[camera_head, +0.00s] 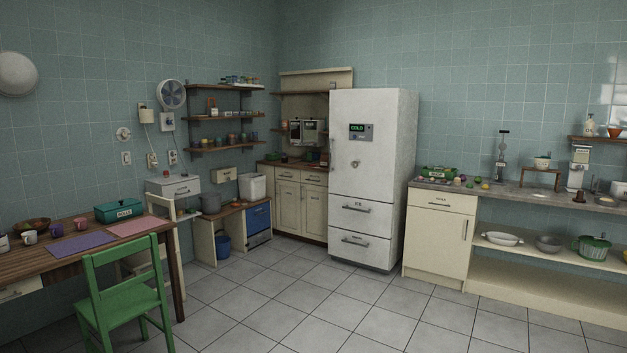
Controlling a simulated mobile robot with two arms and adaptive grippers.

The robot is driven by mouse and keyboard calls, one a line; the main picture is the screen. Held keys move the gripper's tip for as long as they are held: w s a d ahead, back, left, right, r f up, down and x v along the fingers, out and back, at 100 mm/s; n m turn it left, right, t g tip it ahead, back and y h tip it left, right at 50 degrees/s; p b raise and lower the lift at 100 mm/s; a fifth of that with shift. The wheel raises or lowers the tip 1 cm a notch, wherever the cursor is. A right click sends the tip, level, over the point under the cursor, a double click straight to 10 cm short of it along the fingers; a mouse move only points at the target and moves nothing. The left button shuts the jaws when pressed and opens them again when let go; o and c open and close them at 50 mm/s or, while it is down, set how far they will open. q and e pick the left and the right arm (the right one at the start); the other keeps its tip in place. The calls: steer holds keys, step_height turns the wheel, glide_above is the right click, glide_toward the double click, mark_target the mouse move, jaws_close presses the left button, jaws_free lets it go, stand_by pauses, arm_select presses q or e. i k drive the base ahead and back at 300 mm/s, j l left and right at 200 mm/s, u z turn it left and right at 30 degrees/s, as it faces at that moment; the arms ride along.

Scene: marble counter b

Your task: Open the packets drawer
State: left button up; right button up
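Several drawers are in view, and all look shut. I cannot read which one is labelled for packets. A cream drawer (440,201) with a small label and handle is at the top of the right counter's cabinet. Two small drawers, left (287,175) and right (313,179), sit under the wooden top of the corner cabinet. The white fridge has an upper drawer (362,212) and a lower drawer (361,244). A small white drawer unit (174,188) stands by the left wall. Neither of my grippers is in view.
A green chair (126,278) stands at the wooden table (40,264) on the left. The white fridge (372,140) stands between the corner cabinet and the right counter (516,193). The tiled floor (300,300) in the middle is clear.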

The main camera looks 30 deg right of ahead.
mark_target(316, 178)
steer(key=i+l+z, duration=0.45)
steer(key=i+z, duration=0.15)
steer(key=i, duration=0.2)
steer(key=i+l+z, duration=0.1)
steer(key=i+z, duration=0.35)
steer(key=i, duration=4.25)
